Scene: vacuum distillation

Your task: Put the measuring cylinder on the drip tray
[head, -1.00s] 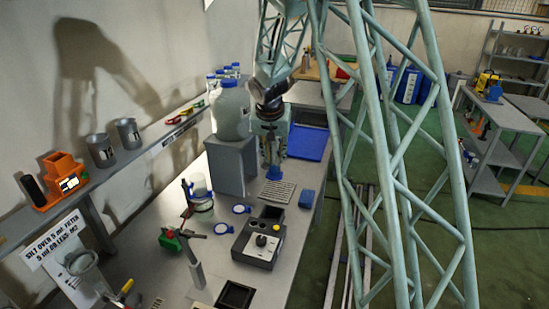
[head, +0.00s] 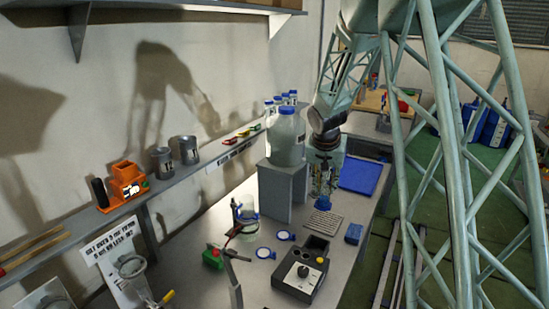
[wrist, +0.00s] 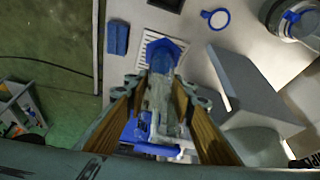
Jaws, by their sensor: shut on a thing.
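The measuring cylinder (wrist: 160,100) is clear with a blue hexagonal base (wrist: 165,48). My gripper (wrist: 160,112) is shut on it, with a tan-padded finger on either side of its body. In the head view my gripper (head: 323,180) hangs above the bench and the cylinder is small and hard to make out. The drip tray (head: 323,223) is a pale slotted plate on the bench, just below the gripper in the picture. In the wrist view the drip tray (wrist: 146,56) shows partly behind the blue base, which hides some of it. Contact between them cannot be told.
A grey block (head: 284,192) bearing a large bottle (head: 286,137) stands close left of the gripper. A blue tray (head: 360,175) lies to the right. A blue block (head: 354,233) and a black control box (head: 300,275) are near the drip tray.

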